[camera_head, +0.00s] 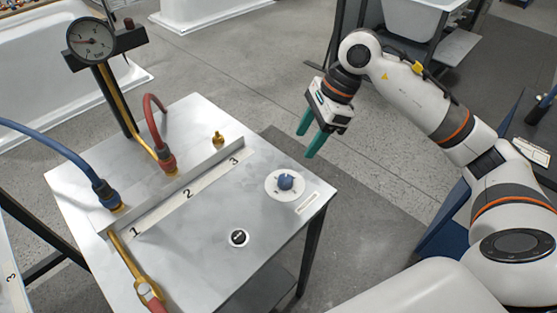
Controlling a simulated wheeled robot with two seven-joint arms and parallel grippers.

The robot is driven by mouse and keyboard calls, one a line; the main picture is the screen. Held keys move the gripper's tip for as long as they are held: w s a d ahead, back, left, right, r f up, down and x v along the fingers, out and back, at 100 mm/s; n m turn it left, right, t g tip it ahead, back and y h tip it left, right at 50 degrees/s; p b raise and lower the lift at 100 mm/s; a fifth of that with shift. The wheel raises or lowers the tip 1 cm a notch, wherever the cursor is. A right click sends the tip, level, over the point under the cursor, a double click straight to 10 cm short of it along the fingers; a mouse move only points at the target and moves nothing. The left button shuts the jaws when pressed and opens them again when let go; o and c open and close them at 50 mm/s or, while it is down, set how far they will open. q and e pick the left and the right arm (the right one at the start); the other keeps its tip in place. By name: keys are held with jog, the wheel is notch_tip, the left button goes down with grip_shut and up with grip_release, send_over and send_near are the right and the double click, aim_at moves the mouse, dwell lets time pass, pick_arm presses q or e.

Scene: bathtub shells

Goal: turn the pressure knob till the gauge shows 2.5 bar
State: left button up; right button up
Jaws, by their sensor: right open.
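The blue pressure knob (286,182) sits on a round white dial plate at the right end of the metal table top. The round gauge (91,40) stands on a post at the back left; its needle points left, but the scale is too small to read. My right gripper (309,146) has teal fingers and is open and empty. It hangs behind and a little right of the knob, apart from it. My left gripper is not in view.
The metal table (190,235) carries a blue hose (50,139), a red hose (155,115), a brass fitting (217,139) and a raised rail numbered 1 to 3. A black round button (238,237) sits near the front. White tubs stand behind; the table top around the knob is clear.

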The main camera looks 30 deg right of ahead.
aim_at(286, 178)
jog(key=x, duration=0.2)
jog(key=s+p+x, duration=0.1)
jog(key=x, duration=0.2)
jog(key=shift+a+f, duration=0.1)
jog(key=shift+a, duration=0.05)
jog(key=x, duration=0.6)
jog(key=shift+p, duration=0.4)
jog(key=shift+w+a+f, duration=0.1)
jog(key=c, duration=1)
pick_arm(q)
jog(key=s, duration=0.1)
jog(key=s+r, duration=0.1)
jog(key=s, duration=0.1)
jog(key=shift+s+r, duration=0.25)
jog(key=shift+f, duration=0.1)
pick_arm(e)
jog(key=shift+f, duration=0.1)
